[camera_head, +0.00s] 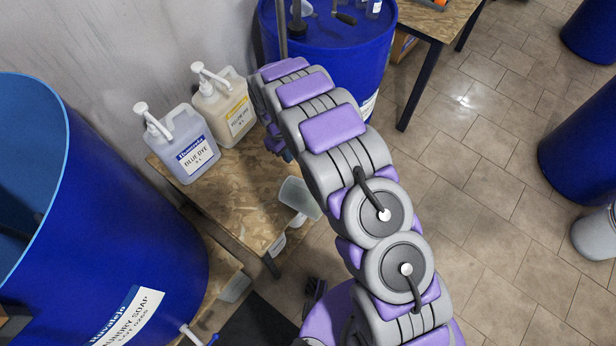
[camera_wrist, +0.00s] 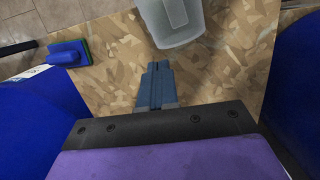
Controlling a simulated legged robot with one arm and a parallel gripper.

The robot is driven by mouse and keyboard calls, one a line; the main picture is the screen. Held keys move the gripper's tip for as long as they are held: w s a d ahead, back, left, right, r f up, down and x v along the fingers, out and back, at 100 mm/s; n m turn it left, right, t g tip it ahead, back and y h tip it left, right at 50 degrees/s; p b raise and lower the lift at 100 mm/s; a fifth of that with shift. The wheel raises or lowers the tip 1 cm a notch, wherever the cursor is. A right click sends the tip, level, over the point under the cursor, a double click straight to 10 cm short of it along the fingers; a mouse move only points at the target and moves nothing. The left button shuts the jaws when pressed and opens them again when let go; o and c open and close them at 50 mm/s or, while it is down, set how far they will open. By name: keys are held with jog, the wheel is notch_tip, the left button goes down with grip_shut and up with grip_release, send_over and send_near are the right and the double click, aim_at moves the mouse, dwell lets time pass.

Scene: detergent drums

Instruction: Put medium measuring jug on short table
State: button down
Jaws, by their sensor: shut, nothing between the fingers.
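A translucent grey measuring jug (camera_head: 299,197) sits near the front edge of a low wood-chip table (camera_head: 232,205), partly behind my arm in the head view. A jug that looks like the same one shows at the top of the wrist view (camera_wrist: 178,38), cut off by the frame. I cannot tell from its size whether it is the medium one. My gripper (camera_wrist: 156,66) is shut and empty over the wood-chip top, with its fingertips pointing at the jug and a small gap in the picture. In the head view the fingers are mostly hidden behind my arm.
Two pump bottles, blue dye (camera_head: 183,143) and a yellow-labelled one (camera_head: 224,107), stand at the table's wall side. Blue drums stand left (camera_head: 120,220) and behind (camera_head: 335,50). A blue-green block (camera_wrist: 66,53) lies at the table edge. Clear floor (camera_head: 470,150) is right.

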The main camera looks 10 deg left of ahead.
jog(key=s+d+f, duration=0.1)
jog(key=s+d+f+b, duration=0.1)
jog(key=d, duration=0.1)
jog(key=shift+s+d, duration=0.1)
jog(key=shift+s, duration=0.2)
jog(key=b, duration=0.2)
send_over(304, 194)
jog(key=w+d, duration=0.2)
jog(key=d, duration=0.1)
jog(key=shift+s+a+f, duration=0.1)
jog(key=shift+a+f, duration=0.1)
jog(key=shift+f, duration=0.25)
jog(key=shift+a+f+p, duration=0.3)
